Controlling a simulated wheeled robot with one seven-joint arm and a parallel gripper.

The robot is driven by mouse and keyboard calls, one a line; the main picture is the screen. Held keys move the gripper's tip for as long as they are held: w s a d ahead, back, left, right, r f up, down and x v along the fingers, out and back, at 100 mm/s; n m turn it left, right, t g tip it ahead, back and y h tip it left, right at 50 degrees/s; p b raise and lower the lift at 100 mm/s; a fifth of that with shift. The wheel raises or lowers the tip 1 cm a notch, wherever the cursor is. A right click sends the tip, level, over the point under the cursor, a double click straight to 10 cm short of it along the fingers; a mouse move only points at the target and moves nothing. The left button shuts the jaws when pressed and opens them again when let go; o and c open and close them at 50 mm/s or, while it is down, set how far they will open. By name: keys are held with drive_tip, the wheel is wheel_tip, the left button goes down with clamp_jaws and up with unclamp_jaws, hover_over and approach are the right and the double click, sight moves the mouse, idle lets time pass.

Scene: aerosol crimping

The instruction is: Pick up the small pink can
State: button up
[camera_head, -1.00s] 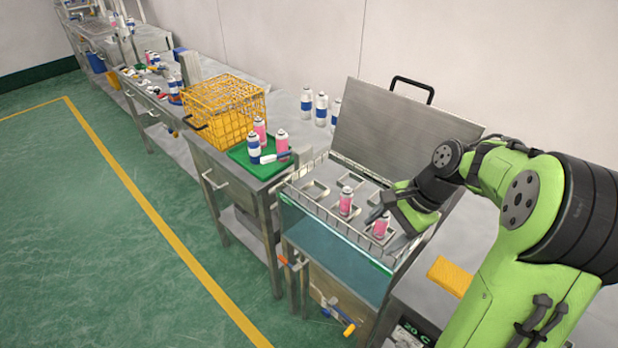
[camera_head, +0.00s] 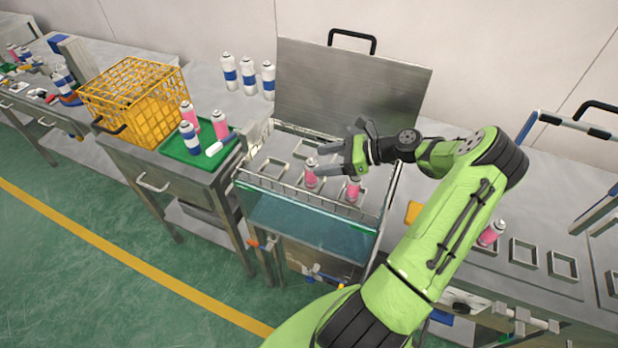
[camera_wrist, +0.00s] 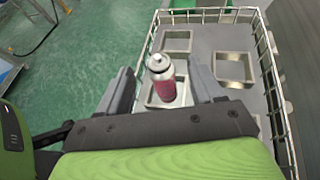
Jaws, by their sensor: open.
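A small pink can (camera_head: 311,176) with a white top stands upright in a square holder of the wire-sided rack (camera_head: 290,190). A similar pink can (camera_head: 353,189) stands in the rack to its right, beneath my arm. My gripper (camera_head: 321,160) is open, reaching leftward over the rack at the first can. In the wrist view a pink can (camera_wrist: 167,88) shows between the two open fingers (camera_wrist: 163,76), with a gap on each side. I cannot tell whether a finger touches it.
A raised metal lid (camera_head: 345,90) stands behind the rack. A green tray (camera_head: 180,150) with pink and blue-white cans and a yellow wire basket (camera_head: 120,95) lie left. Another pink can (camera_head: 491,233) stands right. Empty holders (camera_wrist: 233,70) fill other rack places.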

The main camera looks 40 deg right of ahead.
sight(307, 163)
drive_tip(key=x, duration=0.6)
drive_tip(key=shift+w+a+f+b, duration=0.1)
drive_tip(key=shift+w+a+b, duration=0.05)
drive_tip(key=shift+b, duration=0.15)
drive_tip(key=shift+c, duration=0.3)
clamp_jaws()
